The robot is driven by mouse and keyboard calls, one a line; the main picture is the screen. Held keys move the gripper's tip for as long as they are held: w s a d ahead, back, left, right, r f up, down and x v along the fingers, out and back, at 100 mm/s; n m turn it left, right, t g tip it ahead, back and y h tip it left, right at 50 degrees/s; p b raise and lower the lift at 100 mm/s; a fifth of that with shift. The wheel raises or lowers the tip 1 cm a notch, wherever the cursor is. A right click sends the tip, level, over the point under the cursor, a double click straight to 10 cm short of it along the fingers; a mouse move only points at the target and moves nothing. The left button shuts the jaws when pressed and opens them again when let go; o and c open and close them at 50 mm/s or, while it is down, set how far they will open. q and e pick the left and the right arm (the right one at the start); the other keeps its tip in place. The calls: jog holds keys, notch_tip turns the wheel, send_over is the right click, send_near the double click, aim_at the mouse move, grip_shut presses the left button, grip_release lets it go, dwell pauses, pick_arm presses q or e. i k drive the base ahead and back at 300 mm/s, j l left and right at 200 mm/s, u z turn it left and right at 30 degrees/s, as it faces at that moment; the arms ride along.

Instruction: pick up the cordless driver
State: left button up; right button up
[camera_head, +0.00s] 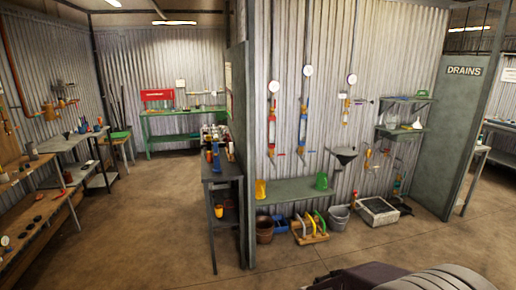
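I cannot make out a cordless driver for certain in the head view; the small tools on the benches are too small to tell apart. A dark bench (222,172) by the end of the partition holds several small items, among them an upright blue item (216,156). Small dark items also lie on the wooden bench (35,228) at the left edge. A grey table (66,143) behind it carries more small tools. Neither of my grippers is in view.
A green bench (185,125) stands at the back wall. A "DRAINS" panel (448,135) stands at right. The middle floor (150,215) is clear.

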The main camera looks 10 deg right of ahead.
aim_at(208, 138)
jog(key=i+j+z, duration=0.3)
jog(key=i+j, duration=0.2)
jog(key=i, duration=0.2)
jog(key=i+j+z, duration=0.25)
jog(key=i+j, duration=0.35)
jog(key=i+j+z, duration=0.3)
jog(key=i+j, duration=0.25)
jog(key=j, duration=0.3)
jog(key=i+j+z, duration=0.15)
jog(key=j, duration=0.3)
jog(key=i+j+z, duration=0.15)
jog(key=j, duration=0.3)
jog(key=i+j+z, duration=0.1)
jog(key=i+j, duration=0.2)
jog(key=j, duration=0.2)
jog(key=i+j+z, duration=0.15)
jog(key=j, duration=0.35)
jog(key=i+j+z, duration=0.15)
jog(key=j, duration=0.35)
jog(key=j+z, duration=0.15)
jog(key=j, duration=0.35)
jog(key=i+j+z, duration=0.15)
jog(key=j, duration=0.4)
jog(key=i+j, duration=0.35)
